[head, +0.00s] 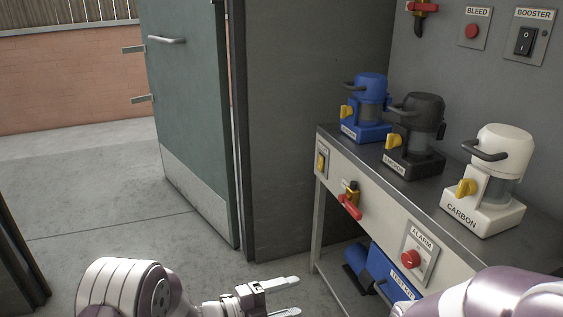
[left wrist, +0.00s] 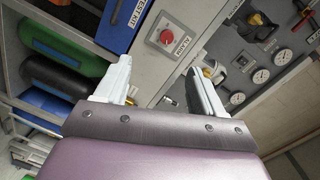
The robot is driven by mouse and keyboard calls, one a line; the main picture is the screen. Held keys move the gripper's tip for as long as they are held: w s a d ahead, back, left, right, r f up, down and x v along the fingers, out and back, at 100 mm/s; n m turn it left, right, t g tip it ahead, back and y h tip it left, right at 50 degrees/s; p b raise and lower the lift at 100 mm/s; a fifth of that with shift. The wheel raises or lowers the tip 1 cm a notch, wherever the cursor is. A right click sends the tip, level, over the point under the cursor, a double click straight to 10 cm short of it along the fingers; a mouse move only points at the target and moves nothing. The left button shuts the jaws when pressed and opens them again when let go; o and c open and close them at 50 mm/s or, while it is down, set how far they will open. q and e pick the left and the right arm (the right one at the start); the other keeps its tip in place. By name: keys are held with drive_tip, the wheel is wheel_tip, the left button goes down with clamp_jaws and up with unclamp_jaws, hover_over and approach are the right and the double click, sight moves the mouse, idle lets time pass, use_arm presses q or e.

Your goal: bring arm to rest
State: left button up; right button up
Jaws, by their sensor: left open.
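My left gripper (head: 286,297) shows at the bottom middle of the head view, pointing right in front of the bench. Its two pale fingers are spread apart with nothing between them. In the left wrist view the fingers (left wrist: 162,85) also stand apart and empty. A part of my other arm shows at the lower right of the head view, but its gripper is out of view.
A bench (head: 325,144) at the right carries blue (head: 368,105), black (head: 415,135) and white (head: 490,180) units. Its front has a red ALARM button (head: 410,259) and a red-handled valve (head: 349,205). A green door (head: 192,120) stands open at the left; floor there is clear.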

use_arm(q)
drive_tip(key=a+f+n+y, duration=0.9)
drive_tip(key=a+n+y, duration=0.4)
drive_tip(key=n, duration=0.2)
drive_tip(key=s+a+r+n+g+y+p, duration=0.1)
drive_tip(key=s+a+r+n+g, duration=0.2)
drive_tip(key=s+n, duration=0.4)
drive_tip(key=s+a+r+n+g+y, duration=0.25)
drive_tip(key=s+n, duration=0.25)
drive_tip(key=s, duration=0.4)
wheel_tip(320, 180, up, 41)
drive_tip(key=p, duration=3.8)
drive_tip(key=shift+a+f+h+p, duration=0.15)
drive_tip(key=shift+h+p, duration=0.15)
drive_tip(key=shift+h, duration=0.15)
use_arm(e)
wheel_tip(320, 180, up, 39)
drive_tip(key=shift+d+r, duration=0.15)
drive_tip(key=shift+d, duration=0.15)
drive_tip(key=shift+w, duration=0.1)
